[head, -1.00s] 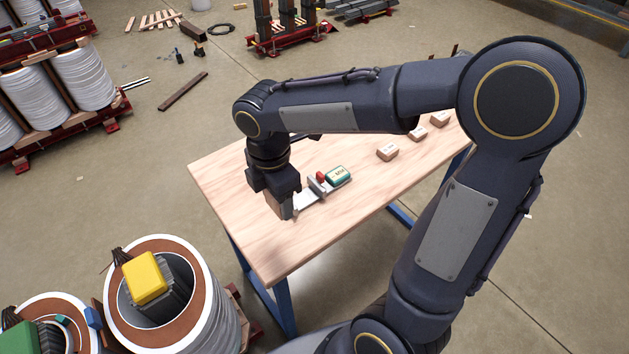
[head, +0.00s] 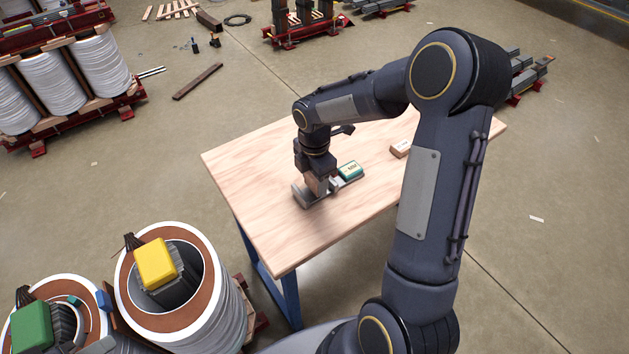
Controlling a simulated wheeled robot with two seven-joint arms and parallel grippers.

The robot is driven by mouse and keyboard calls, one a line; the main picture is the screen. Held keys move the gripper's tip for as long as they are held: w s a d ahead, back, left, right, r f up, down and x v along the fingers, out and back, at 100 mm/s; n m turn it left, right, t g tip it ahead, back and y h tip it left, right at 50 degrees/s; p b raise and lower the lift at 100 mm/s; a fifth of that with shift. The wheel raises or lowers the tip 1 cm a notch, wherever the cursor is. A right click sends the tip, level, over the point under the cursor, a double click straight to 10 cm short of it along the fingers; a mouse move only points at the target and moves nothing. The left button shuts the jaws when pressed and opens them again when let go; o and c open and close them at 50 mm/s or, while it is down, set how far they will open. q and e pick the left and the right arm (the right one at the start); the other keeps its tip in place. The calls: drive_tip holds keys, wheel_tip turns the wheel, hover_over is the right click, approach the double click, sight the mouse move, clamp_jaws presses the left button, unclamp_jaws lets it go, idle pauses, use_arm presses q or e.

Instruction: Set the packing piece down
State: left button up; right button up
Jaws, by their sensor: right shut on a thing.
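My right gripper (head: 317,184) is low over the wooden table (head: 258,214), pointing down. It is shut on the packing piece (head: 315,182), a small brown block partly hidden by the fingers. The block is right at the grey measuring tool on the table; I cannot tell whether it touches the tool or the tabletop. My left gripper is not in view.
A teal box (head: 351,170) lies just right of the gripper. Another brown block (head: 401,148) is farther right, partly behind my arm. A coil with a yellow block (head: 156,263) stands at lower left. The table's left and front areas are clear.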

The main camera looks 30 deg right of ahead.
drive_tip(key=shift+f, duration=0.65)
drive_tip(key=shift+f, duration=0.15)
drive_tip(key=o, duration=1)
